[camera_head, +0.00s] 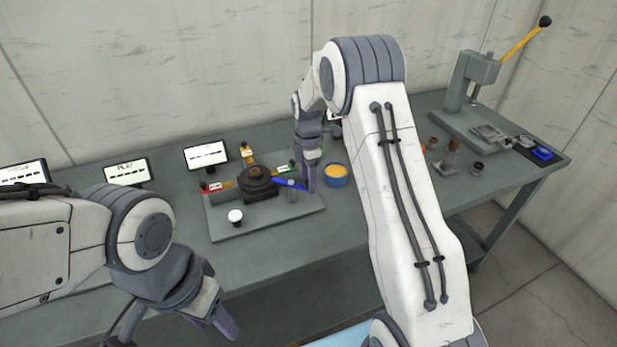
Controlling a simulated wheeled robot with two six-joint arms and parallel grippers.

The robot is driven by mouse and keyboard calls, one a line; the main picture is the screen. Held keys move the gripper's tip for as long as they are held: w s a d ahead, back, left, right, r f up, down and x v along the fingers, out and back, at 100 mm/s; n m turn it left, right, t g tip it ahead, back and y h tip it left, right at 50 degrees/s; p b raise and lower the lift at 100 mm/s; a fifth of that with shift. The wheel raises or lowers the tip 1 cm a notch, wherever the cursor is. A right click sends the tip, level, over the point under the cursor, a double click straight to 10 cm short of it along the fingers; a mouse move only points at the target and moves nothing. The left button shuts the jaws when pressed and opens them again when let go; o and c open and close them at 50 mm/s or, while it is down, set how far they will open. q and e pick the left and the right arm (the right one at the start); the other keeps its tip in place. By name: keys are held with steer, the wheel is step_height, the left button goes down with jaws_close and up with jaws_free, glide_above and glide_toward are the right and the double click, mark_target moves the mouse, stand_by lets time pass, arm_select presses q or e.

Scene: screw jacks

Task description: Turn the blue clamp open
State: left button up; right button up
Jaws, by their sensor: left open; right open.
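The blue clamp shows as a small blue bar (293,184) at the right side of a dark round fixture (258,181), which stands on a grey plate on the bench. My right gripper (311,182) points down just right of the blue bar, and its fingers hide part of that area. It is open, and I cannot tell whether it touches the bar. My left gripper (172,328) is open and empty, low in front of the bench and far from the clamp.
The grey plate (275,228) also carries a white knob (235,216) and red, yellow and green parts. A lever press (470,95) stands at the far right. Small signs (205,155) line the back.

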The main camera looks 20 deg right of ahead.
jaws_close()
steer(key=shift+s+a, duration=0.1)
steer(key=a+m+p, duration=0.1)
steer(key=a+m, duration=0.6)
steer(key=m, duration=1.1)
steer(key=shift+a, duration=0.25)
stand_by(0.5)
